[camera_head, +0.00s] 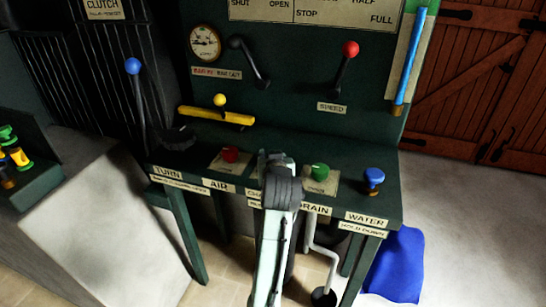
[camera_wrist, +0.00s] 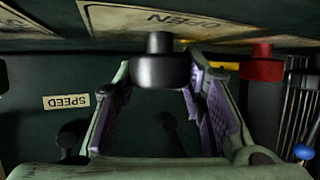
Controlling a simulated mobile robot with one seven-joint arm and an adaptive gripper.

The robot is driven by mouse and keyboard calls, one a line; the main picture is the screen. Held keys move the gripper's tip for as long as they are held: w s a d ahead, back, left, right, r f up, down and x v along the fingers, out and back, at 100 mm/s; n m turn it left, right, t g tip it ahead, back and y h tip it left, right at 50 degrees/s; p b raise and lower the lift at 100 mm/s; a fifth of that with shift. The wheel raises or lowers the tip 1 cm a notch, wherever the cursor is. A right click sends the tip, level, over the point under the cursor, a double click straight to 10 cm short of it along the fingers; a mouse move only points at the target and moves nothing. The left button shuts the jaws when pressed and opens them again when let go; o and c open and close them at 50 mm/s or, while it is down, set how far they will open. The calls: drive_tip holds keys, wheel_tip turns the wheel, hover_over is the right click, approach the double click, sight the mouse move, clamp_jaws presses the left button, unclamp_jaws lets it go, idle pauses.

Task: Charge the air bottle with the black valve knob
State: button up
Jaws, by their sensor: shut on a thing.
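The black valve knob (camera_wrist: 160,70) shows in the wrist view, between the fingertips of my gripper (camera_wrist: 162,78). The gripper is shut on it, with one pale finger on each side. In the head view my gripper (camera_head: 276,160) stands over the bench, behind a partly covered label beginning "CHA", and hides the black knob. The red knob (camera_head: 230,154) is left of my gripper, above the AIR label. The green knob (camera_head: 320,172) is to its right, by the DRAIN label. A round gauge (camera_head: 205,43) is on the panel; its reading is too small to tell.
A blue knob (camera_head: 373,178) stands at the WATER label. A red-balled speed lever (camera_head: 347,62), a black lever (camera_head: 250,62) and a yellow bar (camera_head: 216,115) stick out from the panel behind. A blue-balled lever (camera_head: 136,90) rises at the left.

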drive_tip(key=m+h, duration=0.3)
drive_tip(key=h, duration=0.1)
drive_tip(key=shift+a+r+m+h+p, duration=0.1)
drive_tip(key=shift+m+h+p, duration=0.2)
drive_tip(key=shift+m+p, duration=0.1)
drive_tip(key=m+g+h, duration=0.1)
drive_tip(key=m+h, duration=0.1)
drive_tip(key=h, duration=0.1)
drive_tip(key=shift+m+g, duration=0.4)
drive_tip(key=m+g+h+b, duration=0.1)
drive_tip(key=m+g+h, duration=0.1)
drive_tip(key=m+h, duration=0.1)
drive_tip(key=shift+m+g+h+b, duration=0.8)
drive_tip(key=shift+m+g+h, duration=0.4)
drive_tip(key=shift+m+g, duration=0.8)
drive_tip(key=o, duration=1.2)
drive_tip(key=shift+c, duration=0.2)
drive_tip(key=v, duration=1.1)
drive_tip(key=shift+s+a, duration=0.25)
drive_tip(key=shift+a, duration=0.05)
